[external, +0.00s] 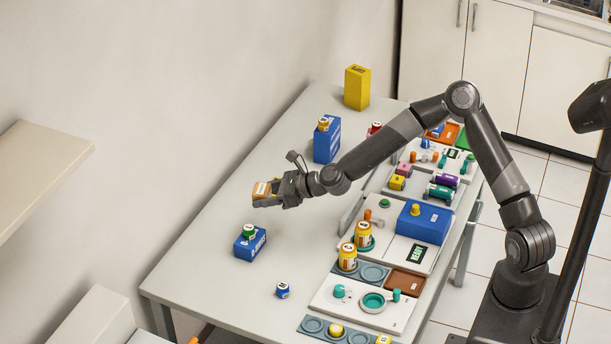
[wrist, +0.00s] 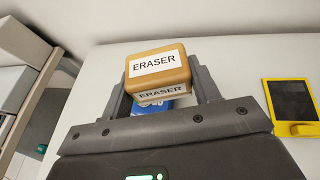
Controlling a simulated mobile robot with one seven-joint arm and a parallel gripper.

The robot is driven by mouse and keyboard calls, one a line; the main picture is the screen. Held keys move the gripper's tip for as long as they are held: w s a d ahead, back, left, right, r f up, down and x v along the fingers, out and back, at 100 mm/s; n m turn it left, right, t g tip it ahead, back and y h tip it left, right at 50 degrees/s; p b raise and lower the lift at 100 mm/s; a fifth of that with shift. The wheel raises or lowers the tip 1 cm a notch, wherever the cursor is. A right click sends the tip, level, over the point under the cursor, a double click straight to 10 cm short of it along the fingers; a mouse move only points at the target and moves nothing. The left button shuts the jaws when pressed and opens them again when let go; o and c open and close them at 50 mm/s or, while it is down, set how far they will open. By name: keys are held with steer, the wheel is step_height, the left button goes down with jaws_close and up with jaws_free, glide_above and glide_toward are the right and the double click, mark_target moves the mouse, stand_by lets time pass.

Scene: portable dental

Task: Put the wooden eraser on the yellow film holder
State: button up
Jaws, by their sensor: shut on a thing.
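The wooden eraser (wrist: 157,65) is a tan block with white labels reading ERASER. My gripper (wrist: 160,88) is shut on it, with one finger on each side, and it also shows in the external view (external: 262,190). It is held above the table, near the wall side. The yellow film holder (wrist: 291,104), a yellow frame with a dark panel, is to the right of my gripper in the wrist view, apart from it. I cannot pick out the film holder for certain in the external view.
A blue box (external: 249,246) with a green-capped jar stands in front of my gripper. A taller blue box (external: 327,143) and a yellow box (external: 357,88) stand farther back. Trays and jars crowd the table's right side. The table (external: 200,280) is bare at the front left.

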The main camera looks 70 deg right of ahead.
steer(key=s+d+r+n+y, duration=0.1)
steer(key=s+d, duration=0.1)
steer(key=d, duration=1.4)
steer(key=s+d+r+n+y, duration=0.1)
steer(key=s+d+r, duration=0.15)
steer(key=d, duration=1.25)
steer(key=shift+g, duration=0.3)
steer(key=w+a+f, duration=0.2)
steer(key=a+f, duration=0.1)
steer(key=f, duration=0.1)
steer(key=w+a+f, duration=0.3)
steer(key=f, duration=0.1)
steer(key=w+a+f, duration=0.2)
steer(key=f, duration=0.2)
steer(key=shift+w+a+f, duration=0.4)
steer(key=shift+f, duration=2.05)
steer(key=shift+f, duration=0.1)
steer(key=o, duration=1)
